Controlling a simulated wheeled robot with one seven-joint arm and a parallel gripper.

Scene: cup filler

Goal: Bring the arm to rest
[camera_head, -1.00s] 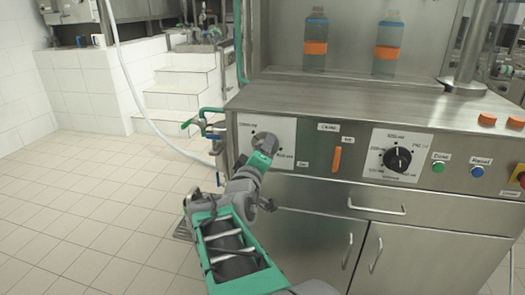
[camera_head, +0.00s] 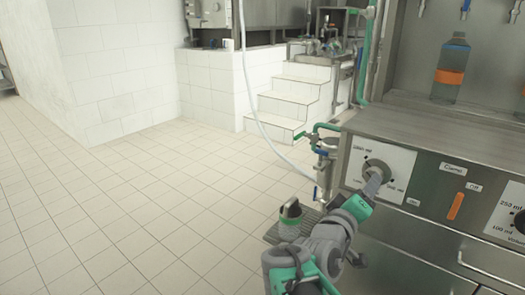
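My arm reaches up from the bottom of the view, grey with green parts. My gripper (camera_head: 374,186) is at the left dial plate (camera_head: 397,160) on the front of the steel filling machine (camera_head: 420,128). Its fingers overlap the lower part of the round dial knob (camera_head: 376,168). I cannot tell whether they touch or grip the knob, or whether they are open or shut.
An orange lever (camera_head: 456,206) sits right of the dial, with drawers and handles below. Green pipes and a valve (camera_head: 318,135) are at the machine's left side. A bottle with an orange band (camera_head: 451,68) stands on top. White steps (camera_head: 297,98) are behind; the tiled floor (camera_head: 130,200) at left is clear.

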